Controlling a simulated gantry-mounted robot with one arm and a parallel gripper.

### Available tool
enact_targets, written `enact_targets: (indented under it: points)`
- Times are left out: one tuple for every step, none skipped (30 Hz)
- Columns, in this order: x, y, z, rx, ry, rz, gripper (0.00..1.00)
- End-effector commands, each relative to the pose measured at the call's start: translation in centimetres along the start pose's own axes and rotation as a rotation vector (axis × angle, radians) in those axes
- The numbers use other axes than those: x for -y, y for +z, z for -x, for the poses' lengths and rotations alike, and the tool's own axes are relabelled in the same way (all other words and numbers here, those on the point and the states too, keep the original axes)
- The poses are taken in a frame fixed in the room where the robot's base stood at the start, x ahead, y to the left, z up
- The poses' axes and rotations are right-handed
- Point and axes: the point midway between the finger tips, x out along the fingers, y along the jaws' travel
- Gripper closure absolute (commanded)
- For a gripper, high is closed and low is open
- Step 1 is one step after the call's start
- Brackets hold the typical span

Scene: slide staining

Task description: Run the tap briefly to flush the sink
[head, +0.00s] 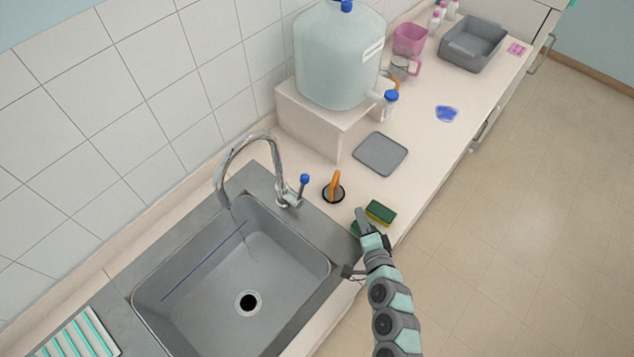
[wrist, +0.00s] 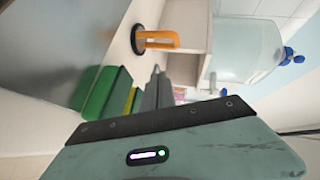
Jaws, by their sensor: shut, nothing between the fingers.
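The chrome tap (head: 232,157) arches over the grey sink (head: 205,290), and its lever with a blue knob (head: 304,179) stands at the right of its base. A dark drain hole (head: 247,302) is open in the basin floor. No clear water stream shows. My gripper (head: 361,215) is shut and empty, beside the green and yellow sponge (head: 380,212), to the right of and nearer than the lever. In the wrist view the shut grey fingers (wrist: 154,92) are close beside green sponges (wrist: 100,92); I cannot tell whether they touch. The tap is not recognisable there.
An orange-handled stopper-like object (head: 334,187) stands between the lever and my gripper; it also shows in the wrist view (wrist: 160,39). A large water container (head: 338,60) sits on a block behind. A grey flat tray (head: 380,154) lies on the counter.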

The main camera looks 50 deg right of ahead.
Motion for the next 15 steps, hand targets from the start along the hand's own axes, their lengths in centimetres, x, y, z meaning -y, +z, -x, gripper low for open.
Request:
enact_targets:
  points:
    - [1.2, 0.5, -0.1, 0.026, -0.02, -0.098, 1.0]
    - [2.0, 1.1, -0.1, 0.05, -0.034, -0.155, 1.0]
    - [3.1, 1.8, -0.1, 0.082, -0.054, -0.22, 1.0]
    - [4.0, 2.2, -0.1, 0.104, -0.071, -0.262, 1.0]
    - [4.8, 2.5, -0.1, 0.123, -0.087, -0.297, 1.0]
    - [5.8, 2.9, 0.0, 0.148, -0.106, -0.334, 1.0]
    - [6.4, 3.0, 0.0, 0.16, -0.119, -0.356, 1.0]
    - [7.0, 3.2, 0.1, 0.171, -0.13, -0.373, 1.0]
    - [7.5, 3.4, 0.1, 0.185, -0.141, -0.388, 1.0]
    - [7.8, 3.5, 0.1, 0.193, -0.145, -0.396, 1.0]
    - [8.0, 3.6, 0.0, 0.197, -0.149, -0.4, 1.0]
    - [8.2, 3.7, -0.1, 0.2, -0.151, -0.403, 1.0]
    - [8.3, 3.8, -0.4, 0.202, -0.152, -0.403, 1.0]
    - [8.4, 3.8, -0.6, 0.202, -0.153, -0.403, 1.0]
    - [8.5, 3.8, -1.1, 0.201, -0.153, -0.401, 1.0]
